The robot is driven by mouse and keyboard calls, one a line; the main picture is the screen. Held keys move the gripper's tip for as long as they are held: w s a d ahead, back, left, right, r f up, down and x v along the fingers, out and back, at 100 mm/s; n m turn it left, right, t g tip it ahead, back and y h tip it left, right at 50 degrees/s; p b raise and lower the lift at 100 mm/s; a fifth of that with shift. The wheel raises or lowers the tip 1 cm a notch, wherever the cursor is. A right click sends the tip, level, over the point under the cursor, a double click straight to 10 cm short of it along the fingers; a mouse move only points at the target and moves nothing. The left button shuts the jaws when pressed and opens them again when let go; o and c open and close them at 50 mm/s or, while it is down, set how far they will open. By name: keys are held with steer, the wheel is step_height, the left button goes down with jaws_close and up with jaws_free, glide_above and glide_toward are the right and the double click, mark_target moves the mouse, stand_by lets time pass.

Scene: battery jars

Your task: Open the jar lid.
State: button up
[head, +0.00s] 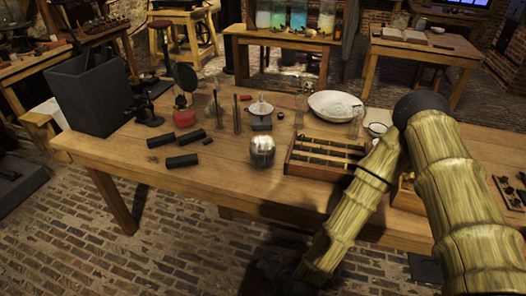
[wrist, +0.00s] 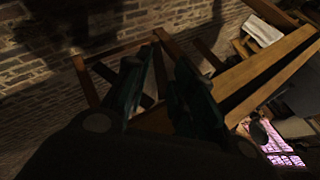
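A rounded, shiny metallic jar (head: 262,152) stands upright on the wooden table (head: 215,178), near its front edge and left of a divided wooden tray. Its top looks closed, but the lid's edge is too small to make out. My gripper (wrist: 165,55) shows in the wrist view with its two dark fingers apart and nothing between them. In the head view my gripper (head: 277,268) is a dark shape low in front of the table, below and apart from the jar. The jar is not seen in the wrist view.
The wooden tray (head: 325,155) sits right of the jar, partly behind my arm. Dark cylinders (head: 182,161) lie to the left. A white bowl (head: 336,104) and a small white lidded dish (head: 260,108) stand behind. A dark box (head: 95,95) stands far left.

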steer(key=w+a+r+m+t+p, duration=0.1)
steer(key=w+a+r+m+t, duration=0.25)
steer(key=w+r, duration=0.75)
steer(key=m+t+h+p, duration=0.2)
steer(key=m+t+h, duration=0.15)
steer(key=m, duration=0.35)
glide_toward(261, 145)
steer(key=shift+n+t+y, duration=0.25)
steer(key=shift+t+y, duration=0.1)
steer(key=shift+t, duration=0.05)
steer(key=w+f+p, duration=0.1)
steer(key=w, duration=0.1)
steer(key=w+f+p, duration=0.1)
steer(key=shift+w+a+f, duration=0.15)
steer(key=shift+w+f, duration=0.25)
jaws_close()
